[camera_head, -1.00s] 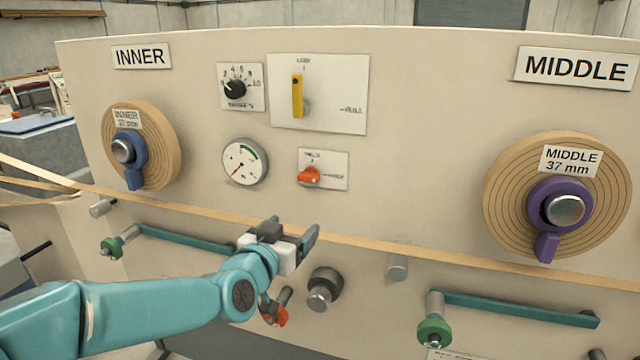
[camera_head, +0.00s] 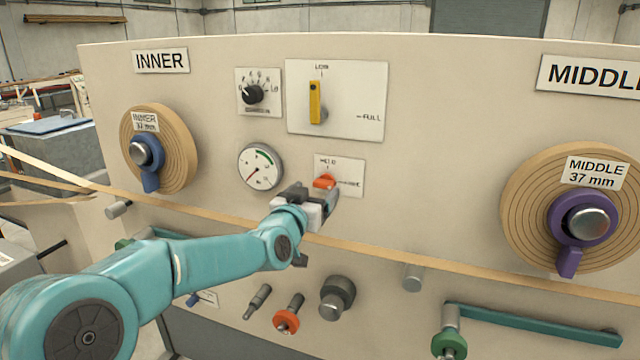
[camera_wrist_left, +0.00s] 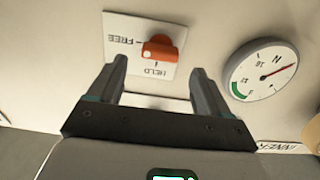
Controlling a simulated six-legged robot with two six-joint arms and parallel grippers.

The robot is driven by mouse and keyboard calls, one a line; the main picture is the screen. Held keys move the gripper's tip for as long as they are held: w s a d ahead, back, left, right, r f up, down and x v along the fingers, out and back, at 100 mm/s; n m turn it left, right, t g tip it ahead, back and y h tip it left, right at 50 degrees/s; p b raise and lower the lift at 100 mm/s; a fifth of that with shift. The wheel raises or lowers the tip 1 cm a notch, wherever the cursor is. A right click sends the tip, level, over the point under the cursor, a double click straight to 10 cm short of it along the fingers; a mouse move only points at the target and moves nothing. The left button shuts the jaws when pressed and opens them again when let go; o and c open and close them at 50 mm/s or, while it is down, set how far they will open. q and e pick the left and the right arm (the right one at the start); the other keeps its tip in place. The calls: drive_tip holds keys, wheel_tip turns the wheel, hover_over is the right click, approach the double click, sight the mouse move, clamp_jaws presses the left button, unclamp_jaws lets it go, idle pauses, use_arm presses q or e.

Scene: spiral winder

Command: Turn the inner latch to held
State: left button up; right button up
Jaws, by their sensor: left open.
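The inner latch is a small orange knob (camera_head: 324,181) on a white plate (camera_head: 353,177) marked HELD above and FREE to the right. It also shows, upside down, in the left wrist view (camera_wrist_left: 160,48). Its handle lies roughly sideways, in line with the FREE mark. My left gripper (camera_head: 318,196) is just below and in front of the knob, jaws open and empty. In the left wrist view the two fingers (camera_wrist_left: 158,72) stand either side of the knob's line, and the knob shows beyond and between their tips. I cannot tell any contact. My right gripper is out of view.
A round gauge (camera_head: 261,167) is left of the latch plate. A yellow lever (camera_head: 315,102) and a black dial (camera_head: 252,94) are above. A tan strip (camera_head: 400,256) runs across the panel below. Metal posts, including one knob (camera_head: 337,297), stick out lower down.

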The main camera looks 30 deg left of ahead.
sight(322, 185)
use_arm(q)
drive_tip(key=shift+x, duration=1.95)
drive_tip(key=c, duration=1)
drive_tip(key=shift+c, duration=0.2)
